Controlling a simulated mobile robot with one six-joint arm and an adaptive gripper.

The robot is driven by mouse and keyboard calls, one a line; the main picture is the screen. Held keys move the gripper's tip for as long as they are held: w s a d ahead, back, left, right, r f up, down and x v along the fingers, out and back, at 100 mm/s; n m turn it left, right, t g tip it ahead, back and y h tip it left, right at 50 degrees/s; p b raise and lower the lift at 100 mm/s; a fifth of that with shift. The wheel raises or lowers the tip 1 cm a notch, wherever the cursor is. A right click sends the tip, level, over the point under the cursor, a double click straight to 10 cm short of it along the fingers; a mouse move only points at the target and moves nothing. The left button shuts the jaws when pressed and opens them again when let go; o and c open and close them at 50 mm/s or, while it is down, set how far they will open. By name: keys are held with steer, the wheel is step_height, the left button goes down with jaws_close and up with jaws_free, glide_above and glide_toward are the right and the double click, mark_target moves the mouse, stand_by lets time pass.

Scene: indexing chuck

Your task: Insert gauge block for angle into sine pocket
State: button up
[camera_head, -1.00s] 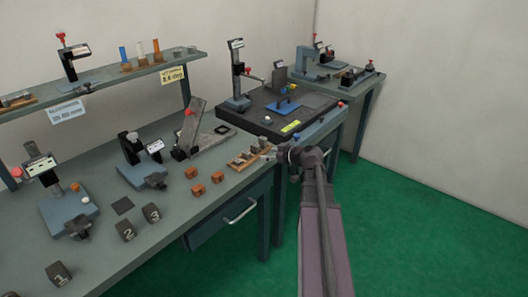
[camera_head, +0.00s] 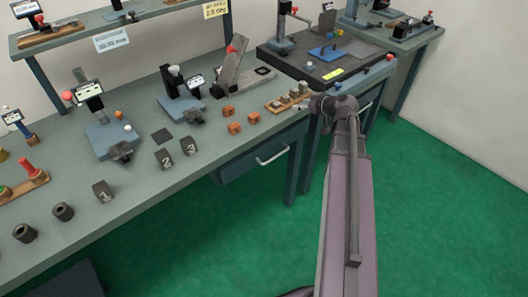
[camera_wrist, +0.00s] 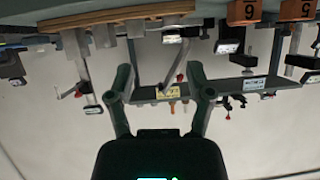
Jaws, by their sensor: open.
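Several gauge blocks stand in a wooden rack (camera_head: 289,98) at the bench's front right; the rack also shows in the wrist view (camera_wrist: 115,18), which is upside down, with grey blocks (camera_wrist: 135,30) in it. Which block matches the angle cannot be told. The sine fixture, with its tilted grey plate (camera_head: 232,68), stands behind and left of the rack. Its pocket cannot be made out clearly. My gripper (camera_wrist: 160,78) is open and empty, its fingers apart, close to the rack's right end. In the head view my wrist hides the fingertips.
Orange numbered blocks (camera_head: 234,128) lie left of the rack; one also shows in the wrist view (camera_wrist: 245,12). Dark numbered blocks (camera_head: 164,158) and blue-based gauges (camera_head: 112,136) stand farther left. A dark surface plate (camera_head: 325,62) lies behind my wrist. A shelf (camera_head: 120,24) runs above the bench.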

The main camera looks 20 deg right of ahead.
steer(key=s+a+f+g, duration=0.1)
steer(key=a+f+g, duration=0.1)
steer(key=a, duration=0.3)
steer(key=s+a+f+g, duration=0.2)
steer(key=a, duration=0.3)
steer(key=s+a+f+g, duration=0.1)
steer(key=a+f+g, duration=0.1)
steer(key=a, duration=0.3)
steer(key=shift+s+f+m, duration=0.2)
steer(key=shift+m, duration=0.1)
steer(key=s+a+f+m+g+h, duration=0.3)
steer(key=s+a+g+h, duration=0.2)
steer(key=s+a, duration=0.4)
steer(key=shift+s+f+g, duration=0.3)
steer(key=shift+s+f, duration=0.1)
steer(key=shift+s, duration=0.25)
steer(key=shift+c, duration=1.2)
